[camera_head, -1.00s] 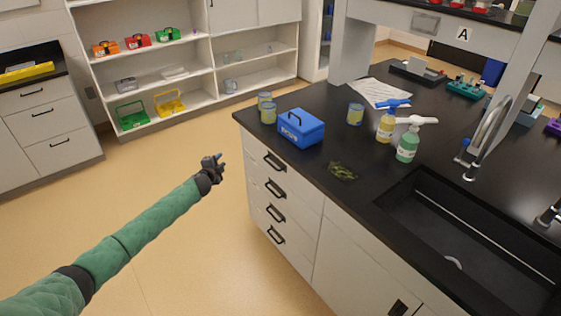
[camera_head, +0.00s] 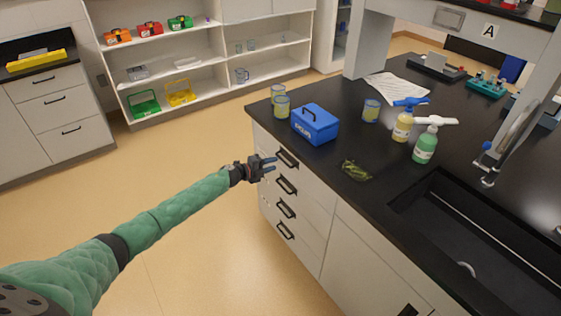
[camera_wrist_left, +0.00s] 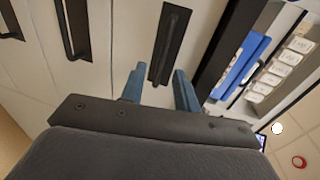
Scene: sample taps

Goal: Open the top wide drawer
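The top drawer (camera_head: 311,176) is the uppermost of a stack of pale drawers under the black counter, and its front looks flush and shut. Its black bar handle (camera_head: 287,158) also shows in the wrist view (camera_wrist_left: 170,42). My left gripper (camera_head: 271,164) is just in front of and left of this handle. In the wrist view its two blue fingers (camera_wrist_left: 158,84) are spread apart, with the handle's lower end between them in the picture. I see nothing held, and cannot tell whether the fingers touch the handle. My right gripper is not in view.
The black counter (camera_head: 330,166) overhangs the drawers, with a blue box (camera_head: 316,126) near its edge. Goggles (camera_head: 356,171), cups (camera_head: 281,107), bottles (camera_head: 425,147) and a sink (camera_head: 470,225) are on it. The floor (camera_head: 200,240) left of the drawers is clear.

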